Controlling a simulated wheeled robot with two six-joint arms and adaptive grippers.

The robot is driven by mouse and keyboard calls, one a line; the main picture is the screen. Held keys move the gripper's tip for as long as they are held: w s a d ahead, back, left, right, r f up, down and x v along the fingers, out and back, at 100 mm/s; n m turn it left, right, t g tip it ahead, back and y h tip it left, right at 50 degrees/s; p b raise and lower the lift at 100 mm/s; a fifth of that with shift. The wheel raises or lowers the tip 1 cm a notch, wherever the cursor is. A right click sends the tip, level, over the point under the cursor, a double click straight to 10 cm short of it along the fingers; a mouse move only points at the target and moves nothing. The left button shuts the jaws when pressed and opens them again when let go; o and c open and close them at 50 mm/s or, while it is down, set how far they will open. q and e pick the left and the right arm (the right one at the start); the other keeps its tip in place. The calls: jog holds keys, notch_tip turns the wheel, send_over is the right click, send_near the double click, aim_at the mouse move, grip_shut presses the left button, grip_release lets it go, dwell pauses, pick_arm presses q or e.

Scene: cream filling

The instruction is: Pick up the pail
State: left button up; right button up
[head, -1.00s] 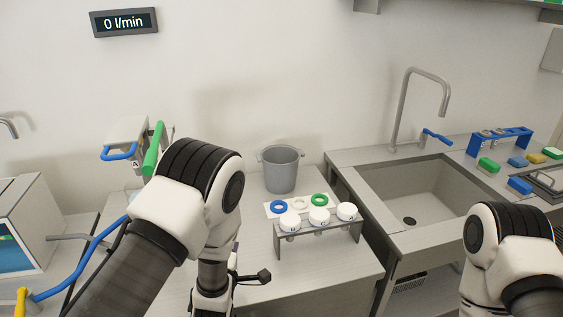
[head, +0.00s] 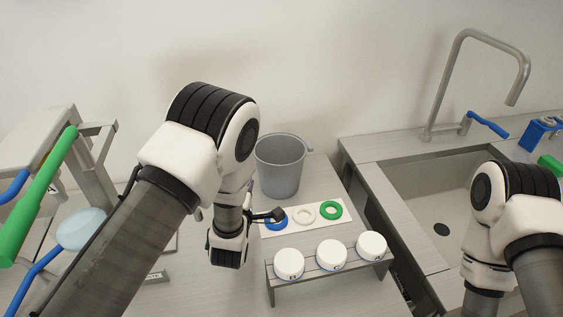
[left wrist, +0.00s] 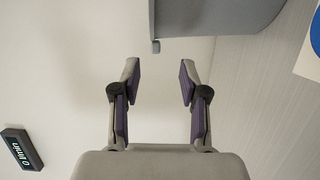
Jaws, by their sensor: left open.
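The grey pail (head: 280,168) stands on the counter against the wall in the head view, upright, with a small lug at its rim. Its side also shows at the top of the left wrist view (left wrist: 215,14). My left gripper (left wrist: 158,75) is open and empty there, with its purple-padded fingers apart and pointing at the pail's edge. A small gap separates the fingertips from the pail. In the head view my left arm stands just left of the pail and mostly hides that gripper. My right arm is at the lower right, and its gripper is out of view.
A white card (head: 341,220) with blue, white and green rings lies in front of the pail. A metal rack (head: 322,276) with white-capped containers stands nearer. The sink (head: 415,200) and tap are right. A machine with a green handle (head: 42,190) is left.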

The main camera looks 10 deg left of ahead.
pick_arm(q)
jog(key=w+p, duration=0.2)
jog(key=w, duration=0.4)
jog(key=shift+w+a+r, duration=0.2)
jog(key=shift+w+a, duration=0.1)
jog(key=shift+a, duration=0.1)
jog(key=shift+s, duration=0.1)
jog(key=shift+c, duration=0.4)
jog(key=shift+r, duration=0.1)
grip_shut()
